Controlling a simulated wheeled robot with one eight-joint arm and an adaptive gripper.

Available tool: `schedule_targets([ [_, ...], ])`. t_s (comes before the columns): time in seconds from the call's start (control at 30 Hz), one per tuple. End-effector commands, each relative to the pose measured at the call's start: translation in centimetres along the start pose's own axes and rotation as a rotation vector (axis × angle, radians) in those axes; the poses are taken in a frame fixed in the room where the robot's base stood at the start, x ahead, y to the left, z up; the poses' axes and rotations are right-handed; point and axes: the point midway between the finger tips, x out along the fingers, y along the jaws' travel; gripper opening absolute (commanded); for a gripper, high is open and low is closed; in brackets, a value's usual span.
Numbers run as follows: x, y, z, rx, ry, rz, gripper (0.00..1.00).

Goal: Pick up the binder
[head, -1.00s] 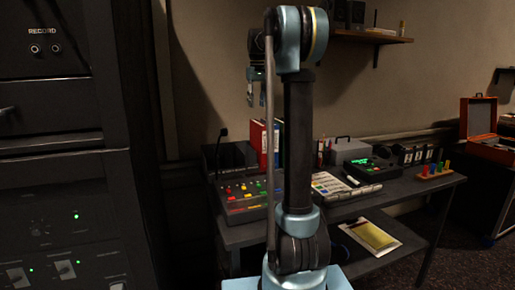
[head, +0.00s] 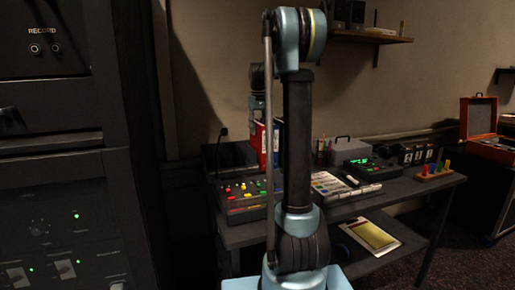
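A red binder (head: 257,138) stands upright at the back of the desk, partly hidden by my arm. A blue binder (head: 269,142) stands close beside it, and only a strip of it shows. My gripper (head: 257,112) hangs down right at the top of the binders, behind my arm's rod in the picture. It is small and dark there, so I cannot tell whether its fingers are apart, or whether they touch a binder.
The desk (head: 245,236) holds a mixer with coloured buttons (head: 245,196), a green-lit device (head: 369,167), a grey case (head: 350,150) and coloured pegs (head: 434,171). A yellow pad (head: 370,237) lies on the lower shelf. A shelf (head: 365,37) hangs above.

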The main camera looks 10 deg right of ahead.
Motion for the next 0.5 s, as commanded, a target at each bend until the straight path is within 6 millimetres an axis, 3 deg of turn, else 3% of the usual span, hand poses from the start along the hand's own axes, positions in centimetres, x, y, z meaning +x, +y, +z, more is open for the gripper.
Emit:
schedule_targets([
  [0.17,1.8,0.0,0.0,0.0,0.0,0.0,0.35],
  [0.43,2.0,-0.1,0.0,0.0,0.0,0.0,0.35],
  [0.47,2.0,-0.1,0.0,0.0,0.0,0.0,0.33],
  [0.5,2.0,-0.1,0.0,0.0,0.0,0.0,0.24],
])
